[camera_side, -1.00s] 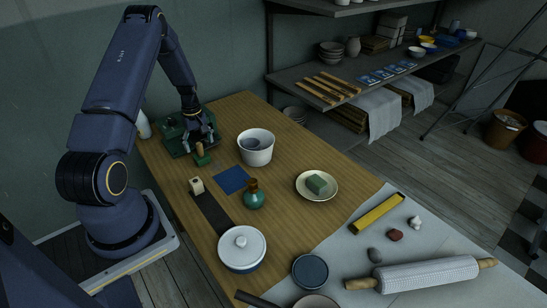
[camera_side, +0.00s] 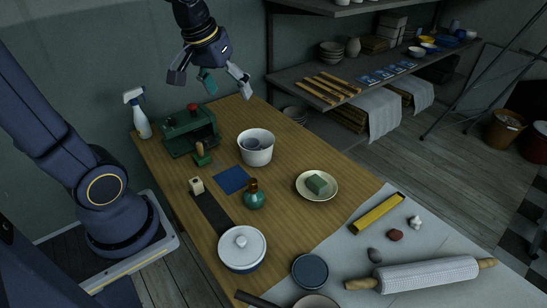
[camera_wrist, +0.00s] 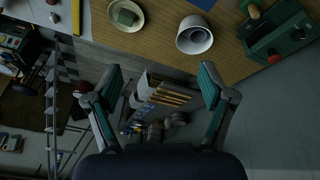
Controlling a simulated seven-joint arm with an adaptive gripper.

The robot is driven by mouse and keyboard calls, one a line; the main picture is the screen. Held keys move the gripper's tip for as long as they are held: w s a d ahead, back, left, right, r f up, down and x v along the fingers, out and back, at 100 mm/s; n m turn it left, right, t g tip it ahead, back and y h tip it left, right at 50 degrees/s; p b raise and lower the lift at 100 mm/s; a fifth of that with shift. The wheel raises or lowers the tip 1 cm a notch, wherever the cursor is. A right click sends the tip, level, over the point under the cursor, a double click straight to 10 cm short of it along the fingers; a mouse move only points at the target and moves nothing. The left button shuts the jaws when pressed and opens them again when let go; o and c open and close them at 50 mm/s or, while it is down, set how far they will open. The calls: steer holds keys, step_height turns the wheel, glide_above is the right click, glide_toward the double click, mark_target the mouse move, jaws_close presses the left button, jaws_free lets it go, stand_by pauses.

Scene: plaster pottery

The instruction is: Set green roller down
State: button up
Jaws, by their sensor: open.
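The green roller (camera_side: 201,157) stands on the wooden table in the side view, its wooden handle pointing up and its green part at the bottom. It is just in front of a dark green machine with a red knob (camera_side: 189,130); I cannot tell whether they touch. Its wooden handle also shows at the top right of the wrist view (camera_wrist: 254,11). My gripper (camera_side: 208,86) is open and empty, high above the far end of the table and well clear of the roller. In the wrist view my gripper (camera_wrist: 160,76) has its fingers wide apart with nothing between them.
A white pot (camera_side: 256,156) stands right of the roller, a blue square (camera_side: 231,180) and a teal bottle (camera_side: 254,200) nearer. A spray bottle (camera_side: 139,118) stands at the left edge. Shelves (camera_side: 360,85) line the wall behind. A plate (camera_side: 303,190) holds a green block.

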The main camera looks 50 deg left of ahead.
steer(key=s+d+r+m+t, duration=0.1)
steer(key=s+d+m, duration=0.4)
steer(key=s+d, duration=0.2)
steer(key=shift+s+d+t+h, duration=0.15)
steer(key=shift+s+t+h, duration=0.15)
steer(key=shift+s, duration=0.65)
steer(key=shift+r, duration=0.1)
